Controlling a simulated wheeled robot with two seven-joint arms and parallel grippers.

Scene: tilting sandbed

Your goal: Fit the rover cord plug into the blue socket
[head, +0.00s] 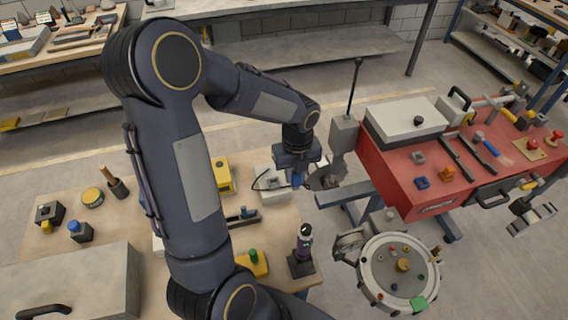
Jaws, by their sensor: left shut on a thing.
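My left gripper (297,181) points down over the right back part of the wooden table. It is shut on a small blue thing, which looks like the cord plug; the fingers hide most of it. A thin black cord (258,178) curves beside the gripper, over a pale box (268,187). The blue socket seems to be the small blue square piece (423,183) on the red top of the rover-like body (398,165), to the right of the gripper and well apart from it. My right gripper is not in view.
Near the blue piece are a grey square piece (418,157) and an orange piece (447,174). A grey box with a tall rod (345,132) stands between gripper and red body. A round tray (372,285) is at front right. My left arm hides mid-table.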

